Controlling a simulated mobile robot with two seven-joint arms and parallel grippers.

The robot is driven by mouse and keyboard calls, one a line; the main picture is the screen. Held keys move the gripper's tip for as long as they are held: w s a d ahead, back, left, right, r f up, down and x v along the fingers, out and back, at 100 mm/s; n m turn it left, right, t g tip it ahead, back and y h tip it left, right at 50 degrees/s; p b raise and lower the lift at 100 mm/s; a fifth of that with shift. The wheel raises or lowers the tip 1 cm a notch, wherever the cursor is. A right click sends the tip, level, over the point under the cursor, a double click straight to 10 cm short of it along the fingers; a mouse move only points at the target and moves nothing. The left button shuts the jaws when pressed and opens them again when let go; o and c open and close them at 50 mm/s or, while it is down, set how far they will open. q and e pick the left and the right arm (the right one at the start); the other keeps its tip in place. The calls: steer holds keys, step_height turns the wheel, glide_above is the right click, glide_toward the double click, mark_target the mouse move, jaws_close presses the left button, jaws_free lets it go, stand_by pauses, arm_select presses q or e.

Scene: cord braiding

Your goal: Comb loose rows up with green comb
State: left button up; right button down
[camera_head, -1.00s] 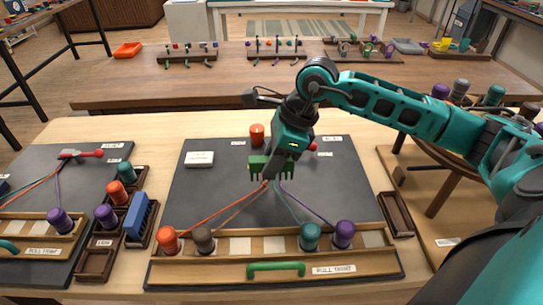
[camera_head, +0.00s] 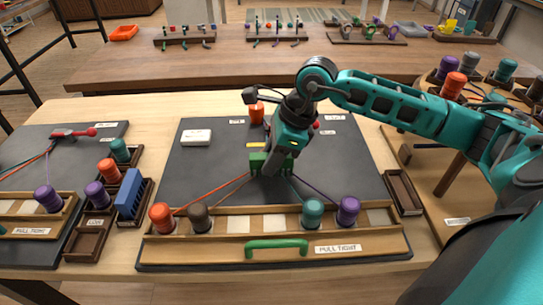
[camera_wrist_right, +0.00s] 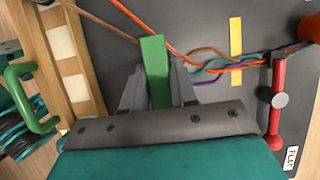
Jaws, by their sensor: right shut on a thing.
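My right gripper (camera_head: 272,160) is shut on the green comb (camera_head: 257,160), over the dark braiding board (camera_head: 200,165). In the right wrist view, the comb (camera_wrist_right: 155,70) stands between the fingers, beside the spread cords. The comb's teeth are hidden, so contact with the cords is unclear. Orange, brown, teal and purple cords fan out to an orange bobbin (camera_head: 161,217), brown bobbin (camera_head: 199,218), teal bobbin (camera_head: 312,213) and purple bobbin (camera_head: 348,211). In the wrist view, the loosely twisted braid (camera_wrist_right: 225,68) runs to a red clamp (camera_wrist_right: 278,100). My left gripper is out of view.
A green handle (camera_head: 277,244) is on the front rail. A white block (camera_head: 196,137) sits at the board's back left. A blue brush-like block (camera_head: 130,195) and bobbin trays flank the left; an empty tray (camera_head: 404,192) is right.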

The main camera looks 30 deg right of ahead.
steer(key=shift+w, duration=0.15)
steer(key=shift+w+d, duration=0.2)
steer(key=shift+w, duration=0.05)
steer(key=shift+w+d+b, duration=0.25)
steer(key=shift+w+d, duration=0.2)
steer(key=shift+w, duration=0.25)
steer(key=shift+w+d+b, duration=0.25)
steer(key=shift+w+d, duration=0.15)
steer(key=shift+w, duration=0.3)
step_height(320, 180, up, 9)
steer(key=p, duration=0.6)
steer(key=shift+s+a, duration=0.25)
steer(key=shift+s, duration=0.2)
